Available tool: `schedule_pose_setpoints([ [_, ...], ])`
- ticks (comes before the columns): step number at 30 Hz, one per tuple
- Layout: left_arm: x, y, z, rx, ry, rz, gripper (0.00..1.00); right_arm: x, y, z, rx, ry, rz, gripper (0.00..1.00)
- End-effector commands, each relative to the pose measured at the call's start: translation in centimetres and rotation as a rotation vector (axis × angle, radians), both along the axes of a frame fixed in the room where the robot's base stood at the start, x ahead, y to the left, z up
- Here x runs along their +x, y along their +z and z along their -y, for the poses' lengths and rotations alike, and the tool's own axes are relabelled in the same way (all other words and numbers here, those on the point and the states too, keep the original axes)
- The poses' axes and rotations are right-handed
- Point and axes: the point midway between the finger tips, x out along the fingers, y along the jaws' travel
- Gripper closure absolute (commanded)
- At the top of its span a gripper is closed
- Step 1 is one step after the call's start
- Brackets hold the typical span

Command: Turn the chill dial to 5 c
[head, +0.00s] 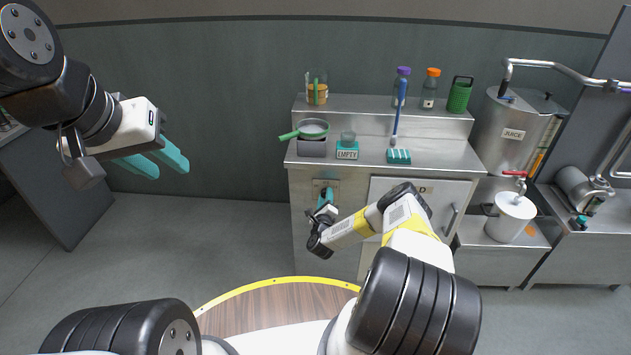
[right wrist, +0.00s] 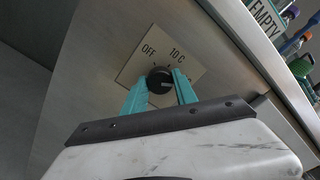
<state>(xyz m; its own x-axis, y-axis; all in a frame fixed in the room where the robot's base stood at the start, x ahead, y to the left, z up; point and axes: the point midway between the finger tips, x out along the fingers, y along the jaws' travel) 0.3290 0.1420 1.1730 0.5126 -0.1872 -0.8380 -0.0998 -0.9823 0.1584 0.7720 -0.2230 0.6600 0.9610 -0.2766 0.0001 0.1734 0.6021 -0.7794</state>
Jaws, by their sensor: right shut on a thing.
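The chill dial (right wrist: 159,80) is a black round knob on a pale square plate (right wrist: 185,57) on the cabinet front. The plate reads "OFF" and "10 C"; no 5 c label is readable. A light mark shows on the knob, but its exact setting is hard to read. My right gripper (right wrist: 160,90) has its teal fingers on both sides of the knob and is shut on it. In the head view, my right gripper (head: 326,196) is at the cabinet front and hides the dial. My left gripper (head: 164,164) is open and empty, in the air at the left.
The steel counter (head: 440,152) above holds a green-handled strainer (head: 313,128), an "EMPTY" sign (head: 347,154) and a brush (head: 396,125). A cabinet door with a handle (head: 449,219) is right of the dial. The floor at left is clear.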

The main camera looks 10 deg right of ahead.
Motion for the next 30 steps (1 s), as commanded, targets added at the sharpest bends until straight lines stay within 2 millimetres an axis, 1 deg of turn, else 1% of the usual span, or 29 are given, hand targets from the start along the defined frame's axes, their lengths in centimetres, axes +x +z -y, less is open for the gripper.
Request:
schedule_pose_setpoints([
  [6, 0.00, 0.00, 0.00, 0.000, 0.000, 0.000, 0.64, -0.15, -0.24, -0.15, 0.049, 0.002, 0.009, 1.00],
  [20, 0.00, 0.00, 0.00, 0.000, 0.000, 0.000, 0.64, -0.17, -0.25, -0.17, 0.060, 0.002, 0.011, 1.00],
  [21, 0.00, 0.00, 0.00, 0.000, 0.000, 0.000, 0.64, -0.17, -0.25, -0.17, 0.060, 0.002, 0.011, 0.60],
  [23, 0.00, 0.00, 0.00, 0.000, 0.000, 0.000, 0.64, -0.15, -0.23, -0.16, 0.059, 0.002, 0.012, 0.48],
  [24, 0.00, 0.00, 0.00, 0.000, 0.000, 0.000, 0.64, -0.14, -0.21, -0.13, 0.059, 0.002, 0.012, 0.44],
  [30, 0.00, 0.00, 0.00, 0.000, 0.000, 0.000, 0.64, -0.07, -0.10, -0.07, 0.057, 0.000, 0.014, 0.44],
])
